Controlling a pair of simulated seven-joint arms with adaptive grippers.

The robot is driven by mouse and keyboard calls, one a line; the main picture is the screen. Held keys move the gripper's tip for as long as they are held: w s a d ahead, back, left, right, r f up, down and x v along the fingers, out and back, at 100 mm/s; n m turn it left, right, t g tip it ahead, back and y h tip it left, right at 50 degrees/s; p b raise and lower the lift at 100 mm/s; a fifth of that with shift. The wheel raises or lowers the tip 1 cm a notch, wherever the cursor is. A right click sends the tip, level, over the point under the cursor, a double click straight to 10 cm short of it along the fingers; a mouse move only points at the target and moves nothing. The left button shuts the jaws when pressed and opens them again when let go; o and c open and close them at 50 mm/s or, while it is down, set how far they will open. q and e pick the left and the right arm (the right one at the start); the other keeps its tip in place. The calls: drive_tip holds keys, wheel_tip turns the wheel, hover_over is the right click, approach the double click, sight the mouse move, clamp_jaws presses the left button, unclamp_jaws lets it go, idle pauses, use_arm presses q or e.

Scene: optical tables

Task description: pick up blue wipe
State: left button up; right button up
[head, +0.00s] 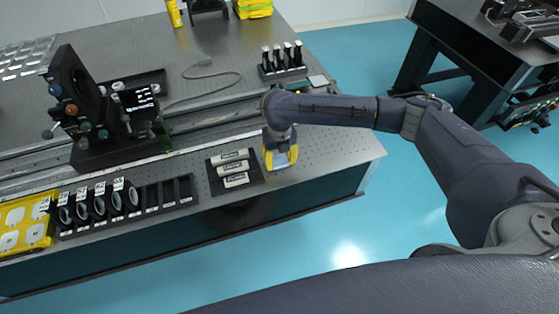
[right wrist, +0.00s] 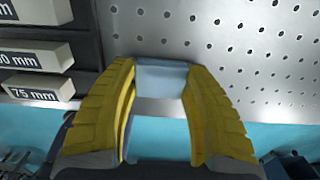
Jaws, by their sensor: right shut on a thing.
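The blue wipe (right wrist: 163,76) is a small pale blue, see-through-looking sheet between the yellow fingertips in the right wrist view. My right gripper (head: 281,160) is near the table's front edge, right of the block tray, and it also shows in the right wrist view (right wrist: 160,88). It is shut on the wipe, with the fingers wide apart at its two sides. In the head view the wipe is a small pale patch (head: 281,159) between the fingers. Whether it still touches the tabletop, I cannot tell. My left gripper is out of view.
A black tray with labelled white blocks (head: 233,167) lies just left of the gripper. A black rack of round optics (head: 100,205) and a yellow tray (head: 24,224) line the front edge. An optical assembly (head: 105,112) stands left. Bare perforated tabletop (head: 335,142) lies right of the gripper.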

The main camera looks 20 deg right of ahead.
sight(279, 160)
wheel_tip(279, 160, up, 20)
drive_tip(key=shift+f, duration=0.15)
idle(0.4)
drive_tip(key=shift+o, duration=0.7)
drive_tip(key=c, duration=0.4)
